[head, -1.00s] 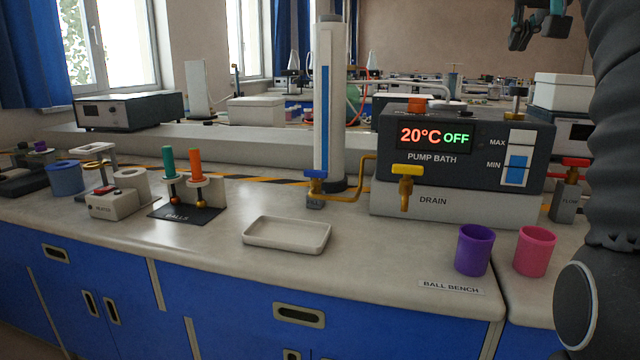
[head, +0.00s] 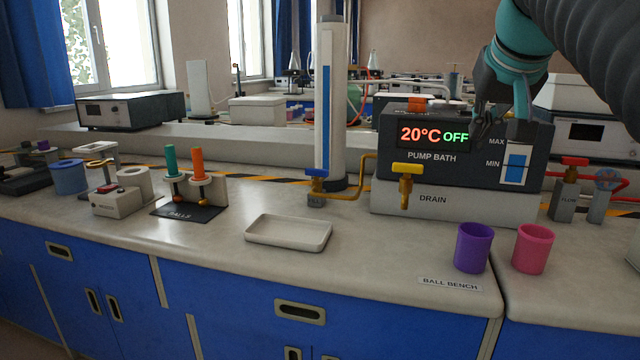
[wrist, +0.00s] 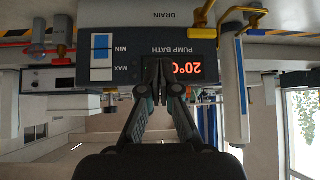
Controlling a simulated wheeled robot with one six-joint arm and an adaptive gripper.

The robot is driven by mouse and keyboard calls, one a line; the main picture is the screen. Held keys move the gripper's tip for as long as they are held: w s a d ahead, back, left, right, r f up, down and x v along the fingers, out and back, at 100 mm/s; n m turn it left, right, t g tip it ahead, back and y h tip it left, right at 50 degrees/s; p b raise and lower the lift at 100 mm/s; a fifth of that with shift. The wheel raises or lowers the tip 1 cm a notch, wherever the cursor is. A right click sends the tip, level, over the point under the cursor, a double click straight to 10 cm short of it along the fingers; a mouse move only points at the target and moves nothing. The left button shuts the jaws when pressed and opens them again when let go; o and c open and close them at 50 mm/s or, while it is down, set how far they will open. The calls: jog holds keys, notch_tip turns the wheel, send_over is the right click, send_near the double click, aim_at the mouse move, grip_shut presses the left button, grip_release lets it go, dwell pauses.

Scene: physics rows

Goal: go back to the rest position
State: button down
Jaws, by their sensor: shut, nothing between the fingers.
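My gripper (head: 478,135) hangs in front of the upper right of the pump bath (head: 460,165), whose display reads 20°C OFF. The fingers are together and hold nothing. In the wrist view, which is upside down, the closed fingers (wrist: 162,90) overlap the pump bath's face (wrist: 140,48) and hide part of its display. I cannot tell how far the fingertips are from the bath. My arm enters from the upper right.
On the bench stand a purple cup (head: 473,247), a pink cup (head: 532,249), a white tray (head: 290,233) and a balls stand (head: 188,190). A yellow drain tap (head: 408,180) and a tall column (head: 331,110) stand nearby. The bench between tray and purple cup is clear.

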jog(key=s+a+f+g, duration=0.1)
jog(key=s+a+f, duration=0.1)
jog(key=s+f, duration=0.4)
jog(key=s+a+f+n+g+y, duration=0.1)
jog(key=s+a+f, duration=0.2)
jog(key=f, duration=1.4)
jog(key=s+a+f+n, duration=0.1)
jog(key=s+a+f, duration=0.2)
jog(key=s+f, duration=0.6)
notch_tip(320, 180, down, 2)
jog(key=shift+s+f+g, duration=0.2)
jog(key=shift+f+g, duration=0.05)
jog(key=shift+g, duration=0.15)
jog(key=shift+d, duration=0.1)
